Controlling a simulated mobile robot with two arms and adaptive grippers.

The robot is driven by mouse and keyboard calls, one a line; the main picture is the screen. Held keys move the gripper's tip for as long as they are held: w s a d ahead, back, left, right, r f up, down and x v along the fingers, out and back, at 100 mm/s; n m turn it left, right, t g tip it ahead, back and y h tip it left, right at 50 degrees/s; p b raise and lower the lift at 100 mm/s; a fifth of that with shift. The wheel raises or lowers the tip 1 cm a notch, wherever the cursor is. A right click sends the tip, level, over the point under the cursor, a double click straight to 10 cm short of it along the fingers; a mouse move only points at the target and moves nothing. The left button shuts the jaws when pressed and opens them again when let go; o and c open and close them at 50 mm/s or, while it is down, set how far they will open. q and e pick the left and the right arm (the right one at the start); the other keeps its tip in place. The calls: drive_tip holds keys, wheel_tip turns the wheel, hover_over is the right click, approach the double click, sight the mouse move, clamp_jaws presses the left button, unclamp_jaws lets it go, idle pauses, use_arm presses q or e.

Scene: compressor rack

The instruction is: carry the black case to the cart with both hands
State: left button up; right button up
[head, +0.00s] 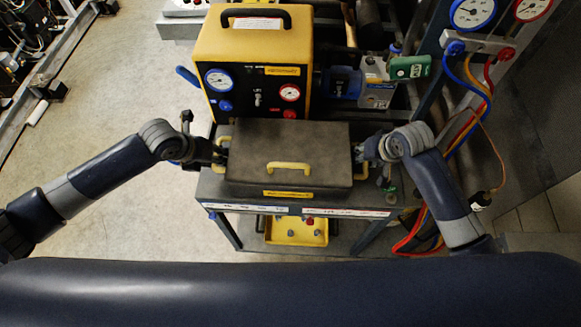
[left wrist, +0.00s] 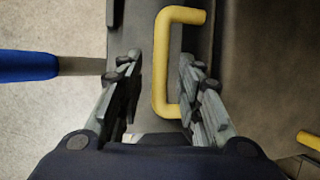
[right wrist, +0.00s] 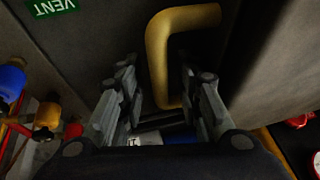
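The black case (head: 290,150) lies flat on a grey cart or bench top, with a yellow front handle (head: 289,167) and a yellow handle at each side. My left gripper (head: 222,152) is at the case's left side. In the left wrist view its fingers (left wrist: 158,75) are open on either side of the yellow left handle (left wrist: 160,60). My right gripper (head: 358,150) is at the right side. In the right wrist view its fingers (right wrist: 158,80) are apart, with the yellow right handle (right wrist: 157,60) between them. Neither gripper visibly squeezes its handle.
A yellow machine (head: 255,65) with gauges stands right behind the case. A green-tagged valve block (head: 380,80), gauges (head: 473,12) and coloured hoses (head: 470,90) crowd the right. A yellow tray (head: 296,231) sits below the top. The floor (head: 120,80) at left is open.

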drive_tip(key=shift+r, duration=0.1)
use_arm(q)
drive_tip(key=v, duration=1.1)
use_arm(e)
drive_tip(key=v, duration=1.2)
use_arm(q)
drive_tip(key=shift+s+f, duration=0.1)
use_arm(e)
drive_tip(key=shift+s, duration=0.1)
